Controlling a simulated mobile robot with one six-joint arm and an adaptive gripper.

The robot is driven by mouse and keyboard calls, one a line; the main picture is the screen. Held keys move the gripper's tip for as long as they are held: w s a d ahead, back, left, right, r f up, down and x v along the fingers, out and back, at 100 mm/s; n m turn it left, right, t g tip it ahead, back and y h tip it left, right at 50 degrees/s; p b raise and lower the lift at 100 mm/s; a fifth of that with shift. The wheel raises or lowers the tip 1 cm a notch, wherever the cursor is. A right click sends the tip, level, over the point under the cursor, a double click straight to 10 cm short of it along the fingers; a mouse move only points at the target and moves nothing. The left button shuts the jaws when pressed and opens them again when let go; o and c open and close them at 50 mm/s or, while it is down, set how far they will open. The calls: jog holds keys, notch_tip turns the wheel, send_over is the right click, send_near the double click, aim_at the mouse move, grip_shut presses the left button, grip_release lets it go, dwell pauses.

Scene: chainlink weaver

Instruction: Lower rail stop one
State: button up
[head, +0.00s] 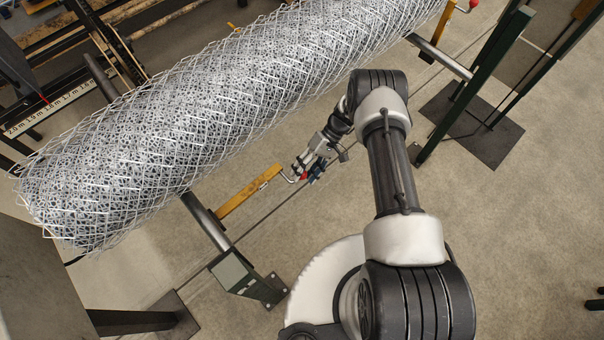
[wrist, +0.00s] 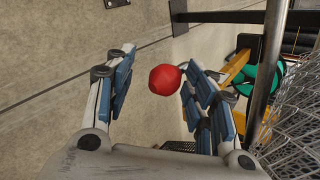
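A yellow stop arm (head: 250,192) sticks out from the near rail, below the mesh roll. A bent grey rod at its end leads to a red ball knob (wrist: 165,79). My gripper (head: 305,170) is at this knob. In the wrist view, my gripper (wrist: 155,70) is open, with its blue-padded fingers on either side of the knob. There is a visible gap to the left finger; the knob is close to the right finger, and I cannot tell whether they touch. The yellow arm also shows in the wrist view (wrist: 237,68), partly behind the right finger.
A large chain-link mesh roll (head: 200,115) lies across the rails above the stop arm. A second yellow stop with a red knob (head: 473,4) is at the top right. A green post (head: 475,85) stands to the right. The floor below is mostly clear.

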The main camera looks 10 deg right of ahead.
jog(key=v, duration=1)
jog(key=shift+w+r, duration=0.2)
jog(key=shift+r, duration=0.15)
jog(key=shift+d, duration=0.1)
jog(key=s+r+m+t+h, duration=0.1)
jog(key=s+r+t+h, duration=0.1)
jog(key=r, duration=1.4)
jog(key=s+r+t+h, duration=0.2)
jog(key=r, duration=1.4)
jog(key=s+r+t+h, duration=0.2)
jog(key=s+r, duration=0.7)
jog(key=s+d+m+t+h, duration=0.1)
jog(key=s+t, duration=0.3)
jog(key=s, duration=0.9)
jog(key=shift+s+d+r+m, duration=0.3)
jog(key=shift+d+m, duration=0.1)
jog(key=shift+d, duration=0.15)
